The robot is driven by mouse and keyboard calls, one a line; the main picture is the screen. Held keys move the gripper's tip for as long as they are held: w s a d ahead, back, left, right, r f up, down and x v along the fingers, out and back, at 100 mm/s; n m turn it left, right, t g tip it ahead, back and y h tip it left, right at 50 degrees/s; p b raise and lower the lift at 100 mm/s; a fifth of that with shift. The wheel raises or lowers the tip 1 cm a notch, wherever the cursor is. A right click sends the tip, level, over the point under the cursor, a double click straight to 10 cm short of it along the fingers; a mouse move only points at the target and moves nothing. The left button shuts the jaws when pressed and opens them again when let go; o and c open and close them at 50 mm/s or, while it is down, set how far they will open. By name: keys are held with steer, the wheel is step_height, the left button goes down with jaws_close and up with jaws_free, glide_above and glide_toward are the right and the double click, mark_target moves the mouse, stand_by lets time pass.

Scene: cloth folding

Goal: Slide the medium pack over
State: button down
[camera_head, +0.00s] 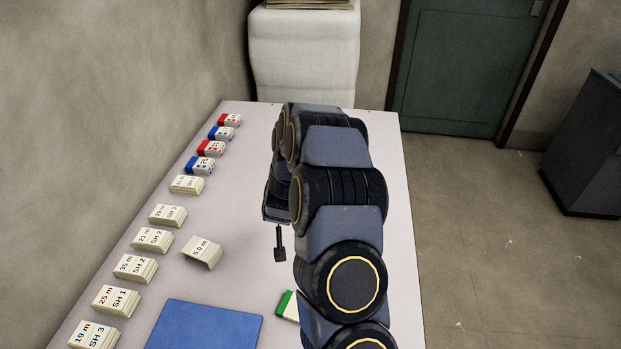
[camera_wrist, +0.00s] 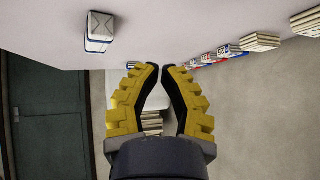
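No pack is marked medium, so I cannot tell which one is meant. A row of packs runs along the table's left side: small red-and-white (camera_head: 229,120) and blue-and-white packs (camera_head: 200,165) at the far end, then beige labelled stacks (camera_head: 151,240) nearer. My gripper (camera_wrist: 161,68) points its yellow fingers with tips almost together and nothing between them. In the head view my arm hides most of it; a dark finger (camera_head: 280,250) shows above the table. The wrist view shows a white pack with a blue edge (camera_wrist: 100,28) left of the fingers, apart from them.
A folded piece marked 5.0 m (camera_head: 201,252) stands right of the row. A blue mat (camera_head: 205,327) lies at the front. A green-and-white item (camera_head: 287,306) is partly behind my arm.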

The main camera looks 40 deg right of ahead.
steer(key=d+f+h, duration=0.1)
steer(key=d, duration=0.2)
steer(key=s+d+f+m+h, duration=0.1)
steer(key=d+f, duration=0.1)
steer(key=s+d+f+h, duration=0.1)
steer(key=d+f, duration=0.1)
steer(key=d, duration=0.1)
steer(key=shift+s+d+f+m+h, duration=0.2)
steer(key=shift+d+m+h, duration=0.1)
steer(key=shift+m+h, duration=0.1)
steer(key=shift+w+d, duration=0.1)
steer(key=shift+d, duration=0.15)
steer(key=w+d, duration=0.8)
steer(key=shift+w+r, duration=0.1)
steer(key=shift+f, duration=0.9)
